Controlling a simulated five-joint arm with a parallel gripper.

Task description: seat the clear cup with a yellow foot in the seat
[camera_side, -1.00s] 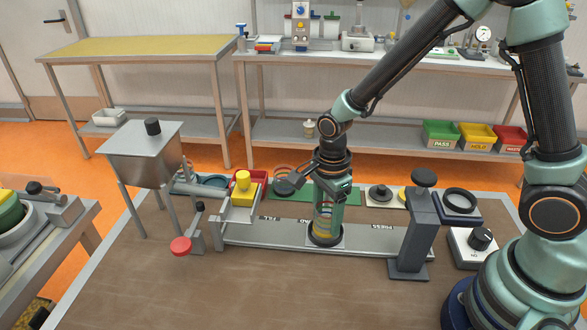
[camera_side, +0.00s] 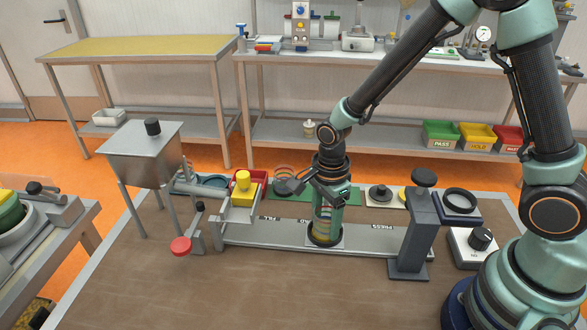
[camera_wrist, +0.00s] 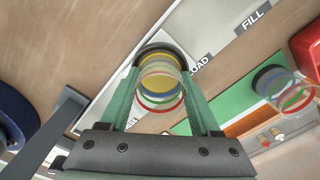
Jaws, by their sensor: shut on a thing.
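The clear cup with colored rings and a yellow foot (camera_wrist: 160,92) is upright between the green fingers of my gripper (camera_wrist: 158,100), which is shut on it. In the side view the cup (camera_side: 324,222) is partly hidden by my gripper (camera_side: 326,212). The seat, a dark ring (camera_side: 325,243) on the grey rail, is directly under the cup. In the wrist view the dark rim of the seat (camera_wrist: 160,47) curves around the far side of the cup's foot. I cannot tell whether the foot touches the seat's floor.
Another clear ringed cup (camera_wrist: 290,92) stands in a dark holder on the green mat. The grey rail (camera_side: 375,240) runs to a dark press post (camera_side: 412,235) on the right. The front of the bench is clear.

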